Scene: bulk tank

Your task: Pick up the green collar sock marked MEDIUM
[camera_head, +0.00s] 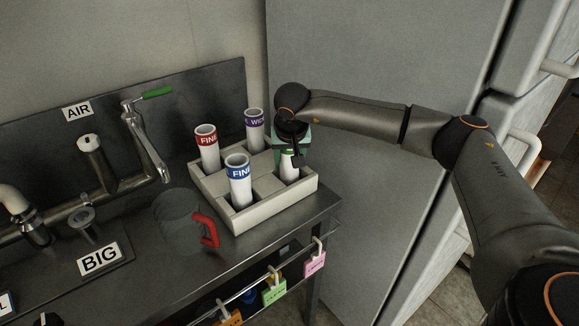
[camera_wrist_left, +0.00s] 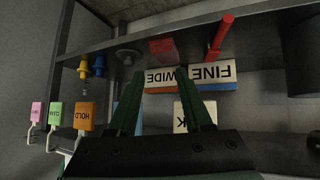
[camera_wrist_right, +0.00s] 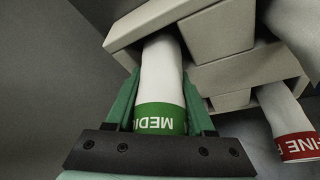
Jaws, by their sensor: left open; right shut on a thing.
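The green collar sock (camera_wrist_right: 160,118), white with "MEDI" readable on its green band, is between the green fingers of my right gripper (camera_wrist_right: 160,80), which is shut on it. In the head view its white body (camera_head: 289,170) shows below my right gripper (camera_head: 291,148), in the right corner compartment of the pale rack (camera_head: 268,213); its collar is hidden there. It looks about upright. My left gripper (camera_wrist_left: 160,74) is open and empty in the left wrist view, and is not in the head view.
The rack also holds a red-collar FINE sock (camera_head: 207,150), a blue-collar FINE sock (camera_head: 239,183) and a purple-collar sock (camera_head: 254,130). A clear jug with a red handle (camera_head: 210,230) stands left of the rack.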

